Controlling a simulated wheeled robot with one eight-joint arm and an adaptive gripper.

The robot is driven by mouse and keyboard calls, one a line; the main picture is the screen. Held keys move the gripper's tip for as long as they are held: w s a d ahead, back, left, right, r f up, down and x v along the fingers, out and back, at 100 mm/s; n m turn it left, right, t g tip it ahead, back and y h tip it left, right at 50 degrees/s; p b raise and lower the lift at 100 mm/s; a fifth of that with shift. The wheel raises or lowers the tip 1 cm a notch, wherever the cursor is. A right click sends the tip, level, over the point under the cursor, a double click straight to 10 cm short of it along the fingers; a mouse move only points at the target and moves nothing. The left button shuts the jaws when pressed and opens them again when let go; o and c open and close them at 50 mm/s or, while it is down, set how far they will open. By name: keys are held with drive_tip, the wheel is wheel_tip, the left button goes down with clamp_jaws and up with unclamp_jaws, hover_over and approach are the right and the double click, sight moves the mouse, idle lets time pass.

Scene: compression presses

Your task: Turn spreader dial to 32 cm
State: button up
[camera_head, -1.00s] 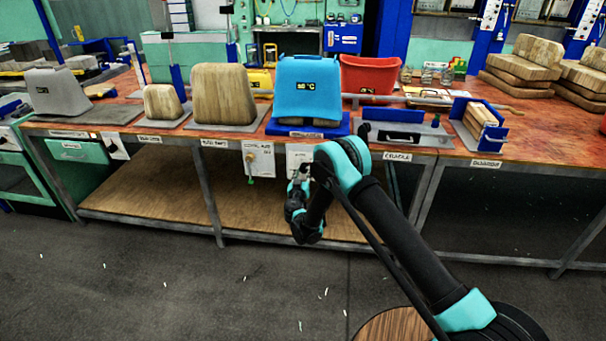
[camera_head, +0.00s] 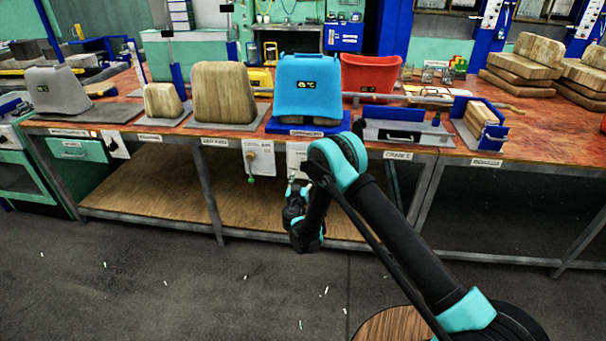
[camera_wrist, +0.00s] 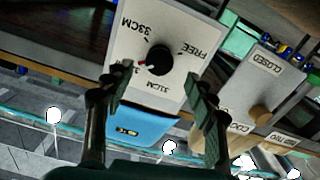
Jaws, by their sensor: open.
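The spreader dial (camera_wrist: 158,60) is a black round knob on a white panel (camera_wrist: 180,25) in the wrist view. Labels 33CM, FREE and 31CM stand around it; another label at lower left is mostly hidden by a finger. A red mark sits on the knob's left side, toward that hidden label. My gripper (camera_wrist: 156,92) is open, its two dark fingers apart below the knob in the picture, with nothing between them. In the head view my gripper (camera_head: 296,188) is at the bench front, below the white panel (camera_head: 297,155), which my arm partly covers.
A second panel marked CLOSED (camera_wrist: 262,75) with a tan knob (camera_wrist: 260,113) is beside the dial panel. A blue seat-shaped block with a display (camera_head: 307,85) stands on the bench above. The lower shelf (camera_head: 150,190) is bare.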

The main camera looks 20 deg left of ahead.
drive_tip(key=shift+v, duration=1.55)
